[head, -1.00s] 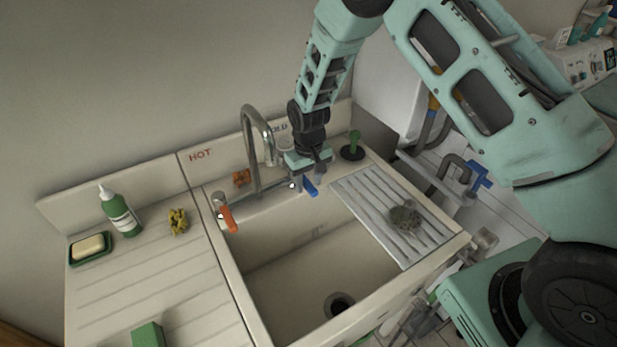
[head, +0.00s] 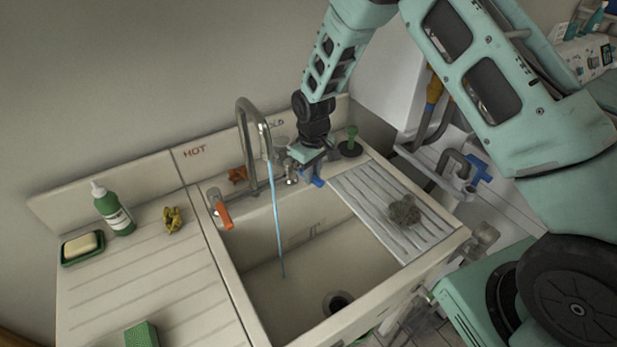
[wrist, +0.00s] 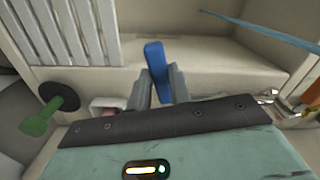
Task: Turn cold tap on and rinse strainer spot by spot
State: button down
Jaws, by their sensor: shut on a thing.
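The blue cold tap lever (head: 311,180) is at the back right of the sink. In the wrist view the lever (wrist: 154,58) stands between the two grey fingers of my gripper (wrist: 162,88), which is shut on it. In the head view my gripper (head: 312,165) partly hides the tap body. A thin stream of water (head: 275,215) runs from the curved spout (head: 240,135) into the basin. The drain strainer (head: 338,303) shows as a dark round outlet in the basin floor, its detail too small to tell. The stream lands left of and behind it.
The orange hot lever (head: 224,214) is left of the spout. A grey-brown clump (head: 404,212) lies on the ribbed drainer (head: 365,200). A green plunger-like item (head: 351,143) stands behind. A green bottle (head: 113,212), yellow clump (head: 172,219) and soap dish (head: 82,248) sit left.

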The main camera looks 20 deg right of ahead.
jog(key=c, duration=1.3)
grip_release()
notch_tip(320, 180, up, 18)
jog(key=b, duration=0.4)
jog(key=shift+f, duration=0.25)
jog(key=shift+s+a, duration=0.1)
